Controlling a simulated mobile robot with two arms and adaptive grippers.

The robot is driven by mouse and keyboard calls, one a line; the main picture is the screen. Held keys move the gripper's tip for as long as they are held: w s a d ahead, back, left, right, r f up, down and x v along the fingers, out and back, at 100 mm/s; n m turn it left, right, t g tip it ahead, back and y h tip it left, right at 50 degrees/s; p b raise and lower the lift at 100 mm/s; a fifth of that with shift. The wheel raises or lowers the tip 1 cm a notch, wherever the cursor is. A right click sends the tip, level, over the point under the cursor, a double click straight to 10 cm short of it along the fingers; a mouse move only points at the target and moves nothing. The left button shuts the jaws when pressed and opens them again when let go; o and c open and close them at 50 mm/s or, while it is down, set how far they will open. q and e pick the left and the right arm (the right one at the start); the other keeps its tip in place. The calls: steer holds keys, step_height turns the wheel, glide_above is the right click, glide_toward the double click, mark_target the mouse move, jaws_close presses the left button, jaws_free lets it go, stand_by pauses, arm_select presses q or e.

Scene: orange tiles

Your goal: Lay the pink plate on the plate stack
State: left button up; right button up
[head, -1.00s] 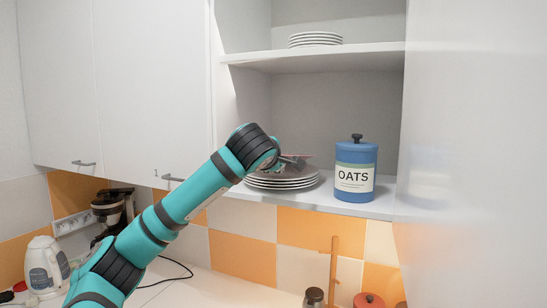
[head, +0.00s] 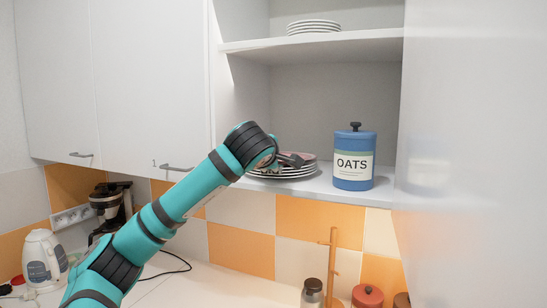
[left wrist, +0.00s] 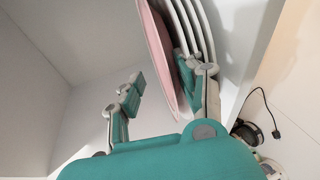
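The pink plate (left wrist: 157,50) lies along the white plate stack (left wrist: 196,18) in the left wrist view, against its top side. In the head view the stack (head: 290,176) stands on the lower shelf of the open cabinet, and the pink plate (head: 309,157) shows only as a sliver behind my gripper. My left gripper (head: 294,160) is at the top of the stack. In the left wrist view its fingers (left wrist: 160,84) are spread. One finger is clear of the pink plate's face, the other is by the plate edges. My right gripper is in neither view.
A blue oats canister (head: 354,158) stands right of the stack on the lower shelf (head: 330,190). An upper shelf (head: 320,48) with a smaller plate pile (head: 314,27) is above. Closed white doors (head: 150,90) flank the left. The counter below holds a kettle (head: 44,258) and jars.

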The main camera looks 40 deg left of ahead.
arm_select(q)
steer(key=shift+f, duration=0.1)
steer(key=v, duration=1.2)
